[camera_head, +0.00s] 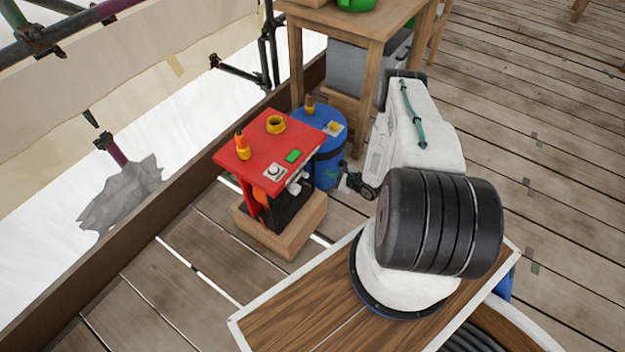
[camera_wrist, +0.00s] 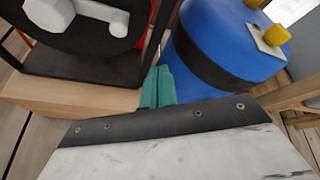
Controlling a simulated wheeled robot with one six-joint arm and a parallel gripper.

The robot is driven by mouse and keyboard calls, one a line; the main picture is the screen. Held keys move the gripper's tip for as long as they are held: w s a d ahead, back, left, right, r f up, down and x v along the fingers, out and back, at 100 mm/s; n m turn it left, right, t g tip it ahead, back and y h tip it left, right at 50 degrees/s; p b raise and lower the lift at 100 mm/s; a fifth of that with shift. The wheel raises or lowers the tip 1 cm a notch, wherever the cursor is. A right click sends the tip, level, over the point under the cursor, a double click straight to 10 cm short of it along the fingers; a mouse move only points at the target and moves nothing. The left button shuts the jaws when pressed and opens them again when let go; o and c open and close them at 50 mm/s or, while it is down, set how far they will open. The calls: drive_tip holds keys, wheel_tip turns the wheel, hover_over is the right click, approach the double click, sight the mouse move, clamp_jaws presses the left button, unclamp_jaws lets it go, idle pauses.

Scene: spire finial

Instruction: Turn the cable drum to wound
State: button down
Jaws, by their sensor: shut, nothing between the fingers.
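The cable drum appears to be the black disc (camera_wrist: 85,28) with a white crank handle (camera_wrist: 103,14), at the upper left of the wrist view. It sits in a dark frame on a wooden base (camera_wrist: 70,95). In the head view this unit has a red top (camera_head: 250,150), and the white handle (camera_head: 297,182) shows at its right side. My gripper (camera_head: 347,181) is just right of the unit; its teal fingers (camera_wrist: 158,86) are shut and empty, apart from the handle. Any wound marking is not readable.
A blue barrel (camera_head: 322,160) stands right behind the unit and close to my gripper; it fills the wrist view's upper right (camera_wrist: 220,40). A wooden table (camera_head: 345,22) stands behind. A dark edge board (camera_head: 150,205) runs along the left. Plank floor lies open at right.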

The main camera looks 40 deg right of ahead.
drive_tip(key=s+a+f+m+t, duration=0.1)
drive_tip(key=s+a+f+m, duration=0.1)
drive_tip(key=s+a+f, duration=0.15)
drive_tip(key=w+a, duration=0.3)
drive_tip(key=w, duration=0.5)
drive_tip(key=shift+a+r, duration=0.15)
drive_tip(key=shift+r, duration=0.05)
idle(0.4)
